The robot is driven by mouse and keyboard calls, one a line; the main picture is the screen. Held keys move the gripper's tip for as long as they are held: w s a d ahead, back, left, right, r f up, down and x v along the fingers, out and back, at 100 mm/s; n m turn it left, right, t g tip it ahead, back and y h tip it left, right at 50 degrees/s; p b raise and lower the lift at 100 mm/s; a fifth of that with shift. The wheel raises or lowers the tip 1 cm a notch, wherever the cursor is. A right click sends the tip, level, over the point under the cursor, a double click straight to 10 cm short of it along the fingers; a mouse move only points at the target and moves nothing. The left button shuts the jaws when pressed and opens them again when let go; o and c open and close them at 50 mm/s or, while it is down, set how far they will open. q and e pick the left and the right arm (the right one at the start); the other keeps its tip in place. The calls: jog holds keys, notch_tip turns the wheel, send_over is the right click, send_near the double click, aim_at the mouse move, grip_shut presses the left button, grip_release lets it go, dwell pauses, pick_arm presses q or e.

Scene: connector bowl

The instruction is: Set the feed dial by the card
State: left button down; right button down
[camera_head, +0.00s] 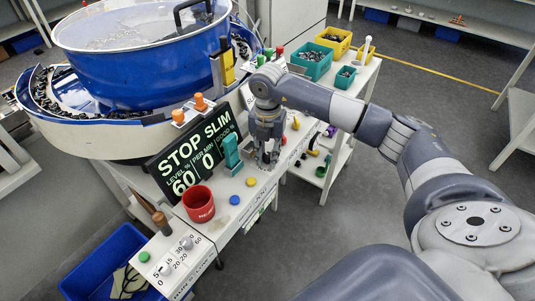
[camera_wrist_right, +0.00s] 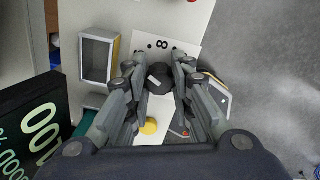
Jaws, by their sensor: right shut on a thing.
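My right gripper (camera_head: 267,152) reaches down to the white bench top beside the black display. In the right wrist view its fingers (camera_wrist_right: 160,88) are closed around a dark round knob (camera_wrist_right: 160,77), apparently the feed dial. The knob has a light mark on its face and sits on a white plate (camera_wrist_right: 180,52) with a printed 8 and small dots beyond it. Fingers hide the knob's sides and part of its scale. In the head view the gripper mostly hides the dial. I cannot identify the card with certainty. My left gripper is not in view.
A display (camera_head: 188,155) reading "STOP SLIM" with 60 and 0 stands left of the gripper. A teal block (camera_head: 232,153), red cup (camera_head: 198,203), and blue (camera_head: 234,200) and yellow (camera_head: 251,182) buttons are near. The blue bowl (camera_head: 135,65) stands behind. Bins (camera_head: 312,60) lie beyond.

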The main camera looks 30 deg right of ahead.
aim_at(268, 154)
jog(key=shift+w+d+r, duration=0.1)
jog(key=shift+w+r, duration=0.05)
jog(key=shift+r, duration=0.1)
jog(key=c, duration=1.4)
grip_release()
jog(key=shift+o, duration=0.2)
jog(key=shift+f, duration=0.1)
notch_tip(268, 154, up, 12)
